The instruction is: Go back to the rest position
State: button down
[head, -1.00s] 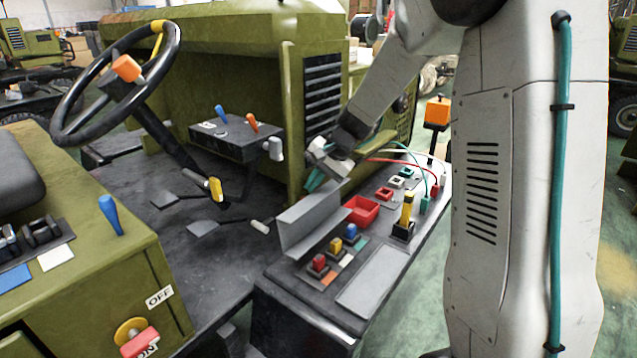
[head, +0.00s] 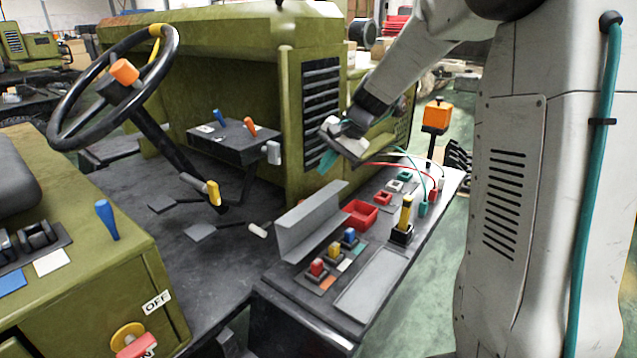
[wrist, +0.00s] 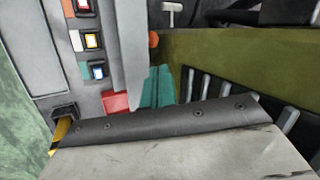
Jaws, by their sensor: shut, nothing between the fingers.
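My gripper (head: 326,162), with teal fingers, is raised above the far left part of the side console (head: 268,293), in front of the olive hood's black grille. It is shut and empty. In the wrist view its teal fingers (wrist: 158,88) show close together, beyond the dark edge of my own wrist. The red tray (head: 361,213) on the console lies below and to the right of the gripper, apart from it in the head view.
A grey angled panel (head: 312,222) stands on the console near colored switches. A yellow-and-black lever (head: 403,218) and an orange box on a post (head: 437,113) rise at the right. Red and teal cables run near the gripper. The steering wheel (head: 57,117) is far left.

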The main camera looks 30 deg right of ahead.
notch_tip(320, 180, up, 6)
jog(key=s+a+n+g+h, duration=0.1)
jog(key=s+a+n, duration=0.2)
jog(key=s, duration=0.8)
jog(key=s+a+f+n+h, duration=0.1)
jog(key=s+a+n+h, duration=0.1)
jog(key=s, duration=1)
jog(key=s+a+f+n+g+h, duration=0.1)
jog(key=s+a+n, duration=0.3)
jog(key=s, duration=0.8)
jog(key=shift+n+g+h, duration=0.3)
jog(key=shift+n, duration=0.1)
